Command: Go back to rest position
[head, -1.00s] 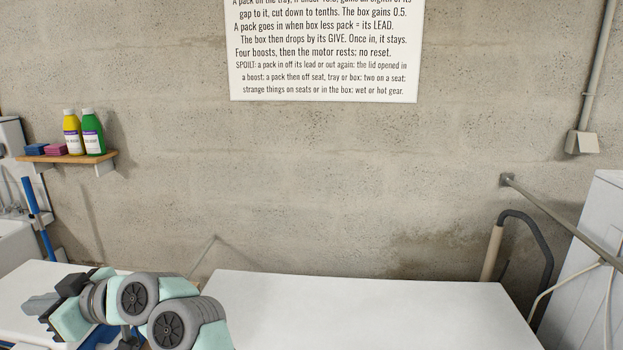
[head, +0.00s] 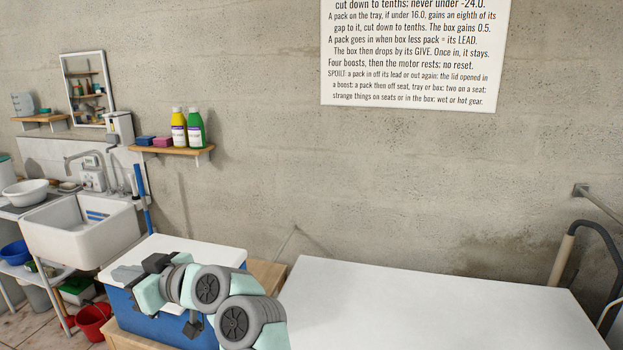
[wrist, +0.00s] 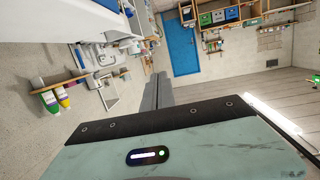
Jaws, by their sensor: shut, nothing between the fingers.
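My gripper (head: 128,273) is shut and empty, its grey fingers together and pointing left. In the head view it is in front of the left part of a blue box with a white lid (head: 215,250); I cannot tell its height above the lid. In the wrist view, the closed fingers of my gripper (wrist: 158,92) show past the dark edge of its housing, with nothing between them. My arm hides part of the box's lid and front.
A white tabletop (head: 430,305) at the right is bare where I see it. A sink (head: 82,235) stands at the left, with a red bucket (head: 93,322) below. A wall shelf (head: 172,149) holds bottles. A blue door (wrist: 182,50) shows in the wrist view.

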